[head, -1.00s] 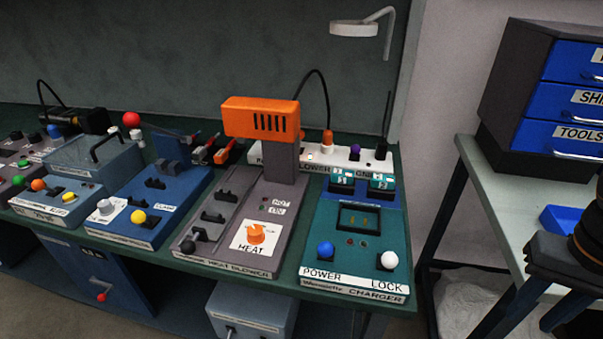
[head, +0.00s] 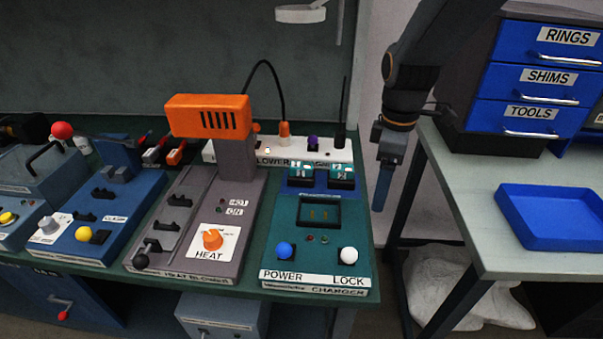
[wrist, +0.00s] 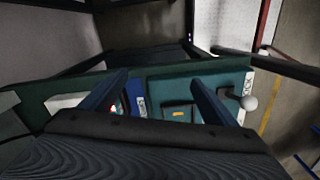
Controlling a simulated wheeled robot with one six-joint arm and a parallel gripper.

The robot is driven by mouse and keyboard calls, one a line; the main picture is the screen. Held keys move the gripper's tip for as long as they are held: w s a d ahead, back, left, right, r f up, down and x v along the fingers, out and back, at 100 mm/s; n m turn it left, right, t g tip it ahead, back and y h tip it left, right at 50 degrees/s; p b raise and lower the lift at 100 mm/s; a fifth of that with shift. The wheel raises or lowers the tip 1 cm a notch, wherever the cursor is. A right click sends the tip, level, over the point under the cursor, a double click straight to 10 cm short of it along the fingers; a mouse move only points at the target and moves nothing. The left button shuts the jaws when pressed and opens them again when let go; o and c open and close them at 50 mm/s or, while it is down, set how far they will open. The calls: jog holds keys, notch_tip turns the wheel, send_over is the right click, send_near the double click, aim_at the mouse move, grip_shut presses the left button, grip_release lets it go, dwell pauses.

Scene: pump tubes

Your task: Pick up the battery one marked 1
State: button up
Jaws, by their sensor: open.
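Two small teal and dark batteries sit side by side in the blue rack at the back of the teal charger (head: 318,255). The left battery (head: 301,176) has a label that looks like 1. The right battery (head: 341,177) has a label that looks like 2. My gripper (head: 381,205) hangs pointing down, right of the charger and apart from the batteries. In the wrist view its two fingers are spread with nothing held, and the charger (wrist: 155,88) shows beyond them. A finger partly hides the battery area there.
The orange heat blower (head: 207,117) stands left of the charger. A white power strip (head: 325,151) with plugs and a cable lies behind. At right, a side table holds a blue tray (head: 558,240) and blue drawers (head: 535,85). A gap separates the two tables.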

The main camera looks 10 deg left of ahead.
jog(key=w+a+n, duration=0.6)
jog(key=a+n, duration=0.4)
jog(key=n+p, duration=0.1)
jog(key=n, duration=1)
send_over(301, 164)
jog(key=s, duration=0.1)
jog(key=shift+s+r, duration=0.1)
jog(key=shift+r, duration=0.1)
jog(key=shift+a+f, duration=0.1)
jog(key=shift+f, duration=0.1)
jog(key=shift+f+p, duration=0.45)
jog(key=shift+f, duration=0.4)
jog(key=shift+w+d+f+p, duration=0.15)
jog(key=shift+f+p, duration=0.2)
jog(key=shift+f, duration=0.6)
jog(key=shift+w+f+p, duration=0.2)
jog(key=shift+f+p, duration=0.1)
jog(key=shift+f, duration=0.7)
jog(key=shift+w+d+f+p, duration=0.15)
jog(key=shift+f+p, duration=0.2)
jog(key=shift+f, duration=0.6)
jog(key=shift+a+r, duration=0.1)
jog(key=shift+a, duration=0.05)
jog(key=c, duration=1.4)
